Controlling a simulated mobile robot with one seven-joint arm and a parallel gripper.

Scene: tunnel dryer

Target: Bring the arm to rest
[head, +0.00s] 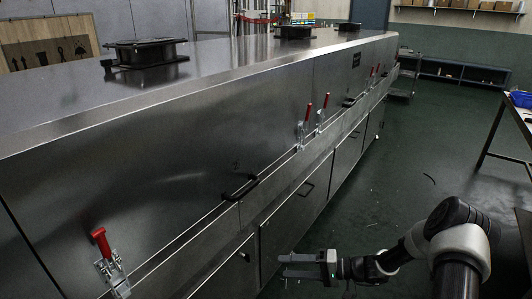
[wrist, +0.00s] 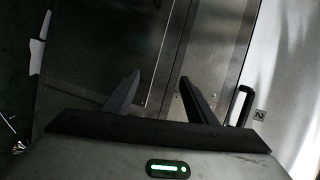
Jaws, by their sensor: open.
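My arm reaches in from the lower right in the head view. My gripper (head: 284,265) is at the bottom middle, in front of the dryer's lower doors, with clear space around it. In the wrist view my gripper (wrist: 156,92) shows two dark fingers spread apart with nothing between them. Behind the fingers are the steel lower panels (wrist: 110,45) of the dryer.
The long steel tunnel dryer (head: 240,130) fills the left and middle. Red-handled clamps (head: 103,245) and black handles (head: 241,188) stick out from its side. Green floor (head: 400,170) is open to the right. A table (head: 508,112) stands at the right edge.

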